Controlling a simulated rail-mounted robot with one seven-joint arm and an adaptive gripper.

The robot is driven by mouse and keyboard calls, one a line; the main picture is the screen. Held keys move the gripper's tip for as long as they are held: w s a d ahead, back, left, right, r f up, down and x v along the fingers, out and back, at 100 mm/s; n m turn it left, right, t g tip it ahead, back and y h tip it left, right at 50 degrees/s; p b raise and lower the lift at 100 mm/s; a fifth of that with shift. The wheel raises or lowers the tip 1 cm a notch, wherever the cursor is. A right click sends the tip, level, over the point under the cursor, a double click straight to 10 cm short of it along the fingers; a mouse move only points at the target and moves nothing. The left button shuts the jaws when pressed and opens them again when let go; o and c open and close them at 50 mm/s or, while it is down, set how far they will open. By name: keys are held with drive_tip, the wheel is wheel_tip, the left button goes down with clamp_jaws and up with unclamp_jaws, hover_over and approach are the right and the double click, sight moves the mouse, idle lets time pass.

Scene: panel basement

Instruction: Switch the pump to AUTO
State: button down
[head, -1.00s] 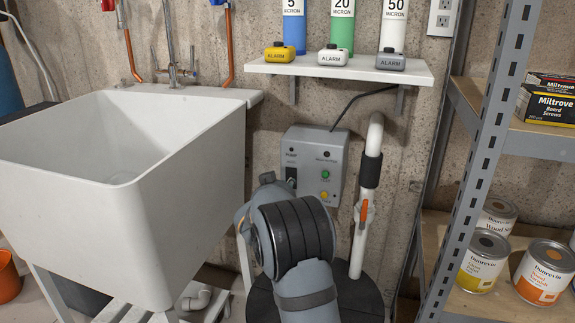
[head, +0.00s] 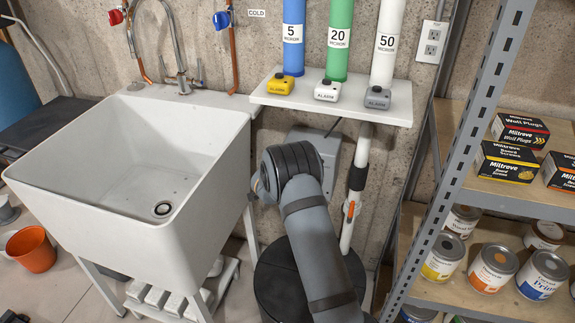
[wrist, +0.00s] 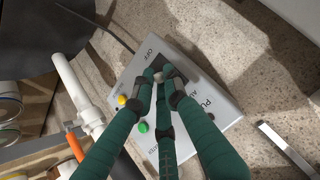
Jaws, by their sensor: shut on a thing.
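The pump control box (wrist: 212,97) is a grey wall box with a slanted face. In the head view (head: 329,148) my arm covers most of it. In the wrist view its "PUMP" and "OFF" lettering shows in part, beside a yellow button (wrist: 121,100) and a green button (wrist: 143,127). My gripper (wrist: 171,80) has its teal fingers on the face, closed around the dark selector switch (wrist: 169,70) near the lettering. The fingers hide most of the switch, so its position cannot be read. The gripper is hidden behind my arm in the head view.
A white pipe with an orange-handled valve (head: 351,205) rises right of the box from a black round lid (head: 275,285). A white sink (head: 110,170) stands left. A shelf (head: 335,103) with filters and alarms hangs above. Metal shelving (head: 455,180) stands right.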

drive_tip(key=p, duration=0.3)
drive_tip(key=r+g+p, duration=0.1)
drive_tip(key=p, duration=0.2)
drive_tip(key=shift+s+a+r, duration=0.1)
drive_tip(key=shift+s+a, duration=0.05)
drive_tip(key=shift+a, duration=0.2)
drive_tip(key=shift+p, duration=0.95)
drive_tip(key=p, duration=0.3)
drive_tip(key=shift+g+y, duration=0.3)
drive_tip(key=shift+g, duration=0.1)
drive_tip(key=shift+w+f+p, duration=0.2)
drive_tip(key=shift+f+p, duration=0.1)
drive_tip(key=shift+p, duration=0.6)
drive_tip(key=c, duration=1.9)
unclamp_jaws()
drive_tip(key=shift+o, duration=0.3)
drive_tip(key=shift+w, duration=0.1)
drive_tip(key=shift+d, duration=0.15)
drive_tip(key=shift+r, duration=0.1)
